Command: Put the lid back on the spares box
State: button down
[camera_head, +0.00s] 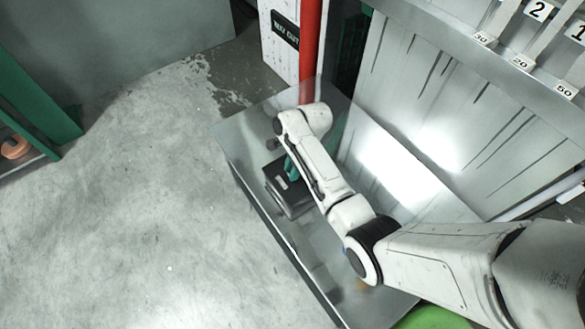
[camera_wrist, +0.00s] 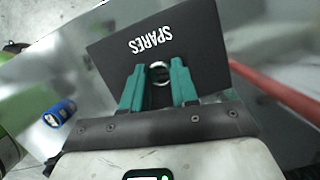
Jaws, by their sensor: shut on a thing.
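The dark lid (camera_wrist: 195,45), lettered SPARES, lies under my gripper (camera_wrist: 158,72) in the wrist view. My green fingers are shut on the ring handle (camera_wrist: 160,68) at the lid's middle. In the head view my gripper (camera_head: 291,170) is at the dark spares box (camera_head: 291,200) on the metal table, partly behind my arm. The box's inside is not visible. I cannot tell whether the lid rests on the box or hangs just above it.
The metal table (camera_head: 240,150) has bare room left of the box. A red post (camera_head: 310,50) stands beyond its far end, and a slotted metal panel (camera_head: 440,110) rises along its right. A blue cylindrical item (camera_wrist: 60,113) shows left of the lid in the wrist view.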

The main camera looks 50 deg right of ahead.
jog(key=c, duration=0.9)
grip_release()
jog(key=shift+o, duration=0.2)
jog(key=p+v, duration=0.3)
jog(key=v, duration=0.9)
jog(key=s+a+n+h, duration=0.1)
jog(key=s+a+n, duration=0.4)
jog(key=s+n, duration=0.6)
jog(key=s+a+n+h, duration=0.2)
jog(key=s+a+n, duration=0.3)
jog(key=s+n, duration=0.6)
jog(key=shift+s+a+r, duration=0.3)
jog(key=shift+s+a, duration=0.1)
jog(key=shift+s, duration=0.2)
notch_tip(320, 180, up, 5)
jog(key=p, duration=0.5)
jog(key=shift+r, duration=0.15)
